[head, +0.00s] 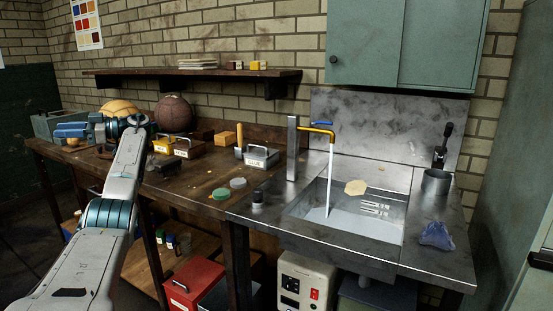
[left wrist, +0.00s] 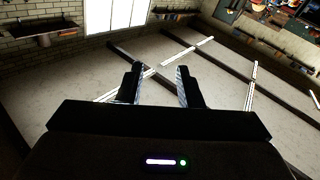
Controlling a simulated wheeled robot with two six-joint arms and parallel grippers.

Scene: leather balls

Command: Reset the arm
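My left arm comes in from the lower left in the head view and reaches up over the left part of the wooden workbench (head: 175,195). Its gripper end points away to the left, and the fingers are hard to make out there. In the left wrist view my left gripper (left wrist: 160,85) is open. Two leather balls sit at the back of the bench: a dark brown one (head: 174,113) and an orange-tan one (head: 118,107), partly behind my arm. My right gripper is not in view.
A metal sink (head: 395,259) with running water and an orange tap (head: 318,129) is on the right. Small labelled boxes (head: 262,157) and two round discs (head: 238,183) lie on the bench. A red box (head: 195,285) stands below. A shelf (head: 190,75) hangs above.

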